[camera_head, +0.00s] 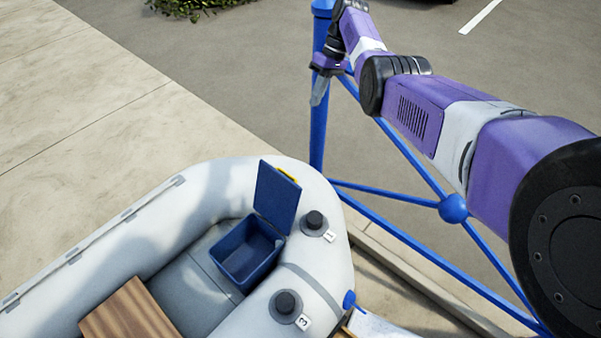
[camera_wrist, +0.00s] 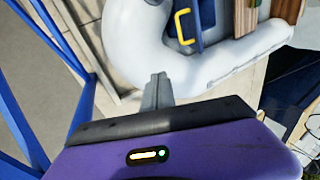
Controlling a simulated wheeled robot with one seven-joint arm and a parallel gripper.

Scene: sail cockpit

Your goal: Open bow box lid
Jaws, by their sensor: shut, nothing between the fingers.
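The bow box (camera_head: 244,254) is a blue open-topped box in the bow of the grey inflatable boat (camera_head: 215,182). Its blue lid (camera_head: 277,196) stands upright, raised on the box's right side, with a yellow handle (camera_head: 288,175) near its top edge. The inside of the box is visible and looks empty. My gripper (camera_head: 319,92) is shut, pointing down beside the blue post, up and right of the lid and apart from it. In the wrist view my shut fingers (camera_wrist: 158,88) show in front of the boat's tube, with the yellow handle (camera_wrist: 184,27) beyond.
A blue tubular frame (camera_head: 453,208) with a post runs along the right under my arm. Black round valves (camera_head: 314,220) sit on the tube, and a wooden board (camera_head: 130,312) lies in the boat. Open paving lies left.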

